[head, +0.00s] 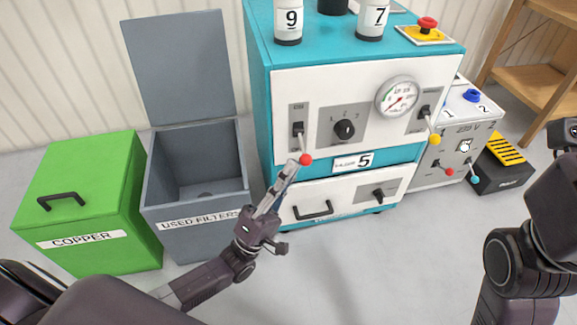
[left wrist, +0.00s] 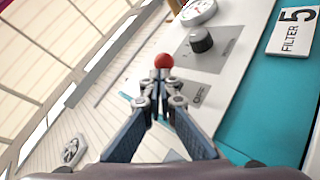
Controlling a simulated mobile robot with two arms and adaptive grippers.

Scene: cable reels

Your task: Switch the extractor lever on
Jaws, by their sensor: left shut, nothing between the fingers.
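A lever with a red ball (head: 305,159) is on the left of the teal and white machine's front panel (head: 370,85); it points down and outward. A similar lever with a yellow ball (head: 434,139) is on the right of the panel, also pointing down. Their small labels are too blurred to read, so I cannot tell which is the extractor's. My left gripper (head: 291,166) is shut and empty, its tips close to the red ball. In the left wrist view the red ball (left wrist: 163,61) shows just beyond the fingertips (left wrist: 157,78); contact is unclear. My right gripper is out of view.
A dark knob (head: 344,129) and a gauge (head: 397,96) lie between the levers. A drawer (head: 335,197) is below. An open grey bin (head: 200,210) and a green copper box (head: 95,200) stand left. A grey 230 V box (head: 455,140) stands right.

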